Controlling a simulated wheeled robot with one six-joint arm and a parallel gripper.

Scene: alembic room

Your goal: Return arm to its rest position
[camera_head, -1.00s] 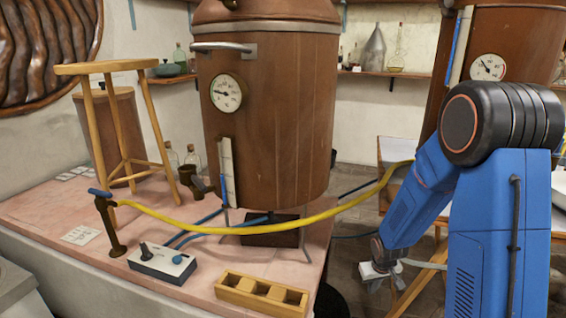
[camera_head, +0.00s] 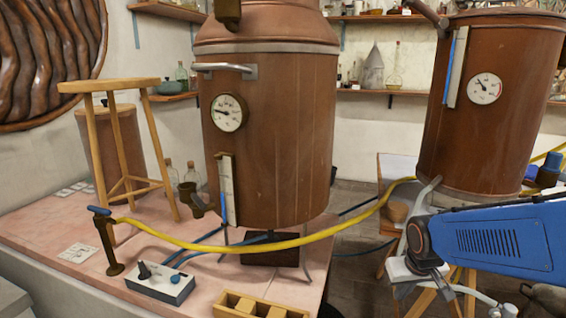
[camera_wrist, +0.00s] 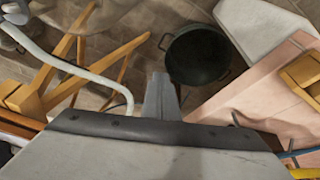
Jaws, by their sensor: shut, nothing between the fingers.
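My blue arm (camera_head: 490,243) reaches in from the right edge of the head view, nearly level. Its wrist and white gripper body (camera_head: 405,271) hang low in front of the right copper still. In the wrist view my gripper (camera_wrist: 161,95) shows its grey fingers together, with nothing between them. The fingers are over the floor, apart from the pink worktop and the wooden stand. The fingertips are hard to make out in the head view.
A yellow hose (camera_head: 300,240) runs from the pink worktop (camera_head: 60,225) toward the right still (camera_head: 480,120). A wooden box (camera_head: 232,303) sits at the worktop's front. A dark round bin (camera_wrist: 198,55) stands on the floor, near the fingers in the wrist view.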

